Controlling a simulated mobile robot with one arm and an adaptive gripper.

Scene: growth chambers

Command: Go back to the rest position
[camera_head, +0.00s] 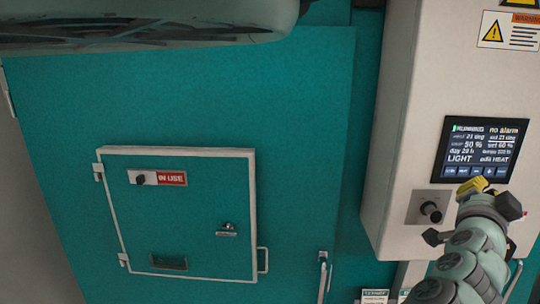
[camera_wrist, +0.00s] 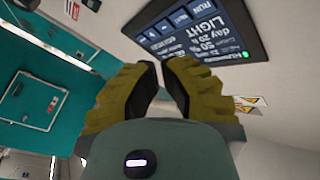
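My gripper (camera_head: 473,186) is at the right of the head view, in front of the pale control box (camera_head: 398,150), by the lower edge of its lit screen (camera_head: 483,148). In the wrist view the two yellow fingers of my gripper (camera_wrist: 160,65) lean together, with their dark tips almost meeting and nothing held between them. The screen (camera_wrist: 205,30) shows upside down just beyond the fingertips. Whether the fingers touch the box cannot be told.
A teal chamber door (camera_head: 290,120) carries a small white-framed hatch (camera_head: 200,220) marked "IN USE", closed. A black knob (camera_head: 431,211) sits below the screen, close to my arm. A door handle (camera_head: 323,275) stands at the lower middle. Warning labels (camera_head: 508,30) are above the screen.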

